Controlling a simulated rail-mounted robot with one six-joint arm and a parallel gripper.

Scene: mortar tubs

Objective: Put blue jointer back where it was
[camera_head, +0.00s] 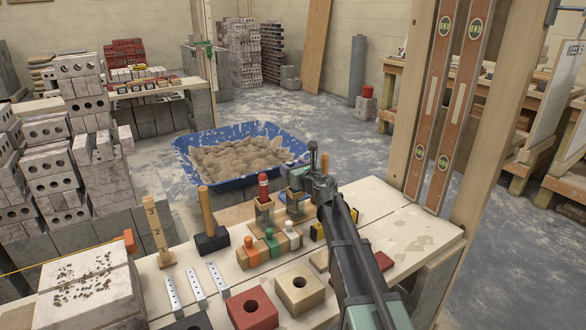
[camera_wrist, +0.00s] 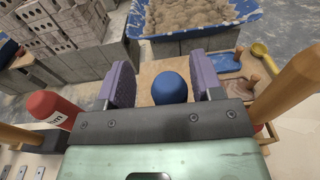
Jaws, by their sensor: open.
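A round blue knob (camera_wrist: 170,88), which looks like the handle end of the blue jointer, shows in the wrist view between the purple fingers of my gripper (camera_wrist: 160,70). The fingers are open, with a gap on each side of the knob. The rest of the jointer is hidden below it. In the head view my gripper (camera_head: 306,172) is over the far edge of the bench, by a wooden holder (camera_head: 295,198). I cannot make out the blue knob in the head view.
A red-handled tool (camera_head: 263,188) stands in a wooden holder close to my gripper. A hammer (camera_head: 207,222) and orange, green and white-topped pieces (camera_head: 271,238) stand nearby. The blue mortar tub (camera_head: 237,185) lies beyond. The bench's right side (camera_head: 405,225) is mostly clear.

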